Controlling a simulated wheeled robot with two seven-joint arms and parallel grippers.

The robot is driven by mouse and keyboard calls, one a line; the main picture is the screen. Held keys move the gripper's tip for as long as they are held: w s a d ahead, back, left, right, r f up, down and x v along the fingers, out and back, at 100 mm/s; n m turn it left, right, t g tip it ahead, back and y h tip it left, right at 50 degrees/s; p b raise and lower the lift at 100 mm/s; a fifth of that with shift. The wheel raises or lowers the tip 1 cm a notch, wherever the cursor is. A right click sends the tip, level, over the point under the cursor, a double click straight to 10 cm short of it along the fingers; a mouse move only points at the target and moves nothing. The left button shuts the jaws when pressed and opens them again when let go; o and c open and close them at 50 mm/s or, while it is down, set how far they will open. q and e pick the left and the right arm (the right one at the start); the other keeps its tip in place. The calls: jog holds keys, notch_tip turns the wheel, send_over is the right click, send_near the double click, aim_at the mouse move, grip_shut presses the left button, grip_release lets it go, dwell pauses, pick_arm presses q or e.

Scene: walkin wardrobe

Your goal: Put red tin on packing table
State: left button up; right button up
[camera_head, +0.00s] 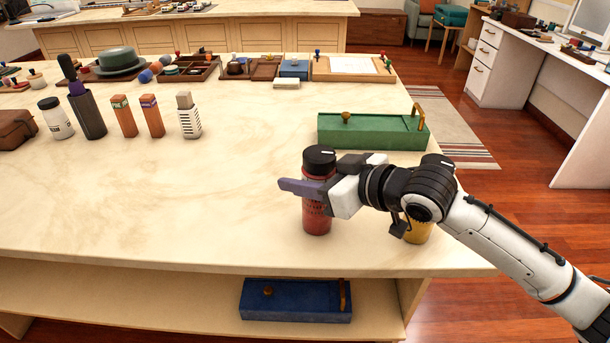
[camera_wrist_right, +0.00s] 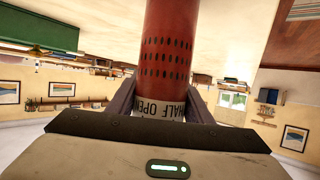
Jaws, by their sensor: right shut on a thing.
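The red tin (camera_head: 317,215), with a black lid, is upright over the pale island top (camera_head: 160,200) near its front right. I cannot tell whether its base touches the top. My right gripper (camera_head: 305,188) is shut on the tin, reaching in from the right. In the right wrist view the fingers of my right gripper (camera_wrist_right: 165,105) lie on both sides of the red tin (camera_wrist_right: 168,50), by a label reading "HALF OPEN". My left gripper is not in view. I cannot tell which surface is the packing table.
A yellow container (camera_head: 417,233) stands partly hidden behind my right arm. A green box (camera_head: 372,132) is behind the tin. Bottles and blocks stand at left, with trays along the back. A blue box (camera_head: 296,300) is on the shelf below. The island's middle is clear.

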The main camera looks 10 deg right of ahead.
jog(key=o, duration=1.2)
jog(key=shift+f, duration=0.1)
jog(key=v, duration=1.2)
